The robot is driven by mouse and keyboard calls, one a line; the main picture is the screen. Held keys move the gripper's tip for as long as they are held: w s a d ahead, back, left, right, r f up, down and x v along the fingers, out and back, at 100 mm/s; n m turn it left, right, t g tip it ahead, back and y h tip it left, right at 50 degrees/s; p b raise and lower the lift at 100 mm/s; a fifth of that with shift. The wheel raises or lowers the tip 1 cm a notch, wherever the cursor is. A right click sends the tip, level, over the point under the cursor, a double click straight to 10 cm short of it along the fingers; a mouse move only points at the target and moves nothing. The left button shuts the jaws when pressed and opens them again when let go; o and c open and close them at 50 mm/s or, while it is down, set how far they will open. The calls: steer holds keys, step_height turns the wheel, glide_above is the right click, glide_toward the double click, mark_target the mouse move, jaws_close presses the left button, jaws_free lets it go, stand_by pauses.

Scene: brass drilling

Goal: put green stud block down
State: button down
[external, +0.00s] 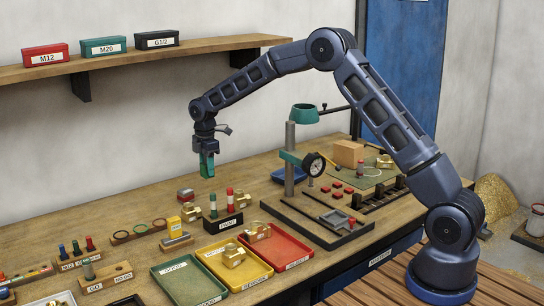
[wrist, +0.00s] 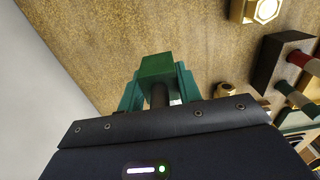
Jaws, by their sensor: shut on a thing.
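My gripper (external: 207,163) hangs above the back part of the workbench, jaws pointing down. It is shut on the green stud block (wrist: 156,66), which shows between the green fingers in the wrist view, with a dark stud below it in that picture. In the external view the block is hard to tell from the green fingers. The bench top (external: 150,200) lies below, with a gap between it and the gripper.
A black paint stand (external: 222,222) with red and green markers is below and right of the gripper. Green (external: 190,285), yellow (external: 234,283) and red (external: 275,266) trays lie in front. A gauge stand (external: 290,165) rises to the right. A shelf (external: 140,62) is on the wall.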

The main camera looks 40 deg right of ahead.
steer(key=shift+f, duration=3.45)
steer(key=shift+f, duration=0.1)
steer(key=c, duration=1)
jaws_free()
steer(key=shift+o, duration=0.2)
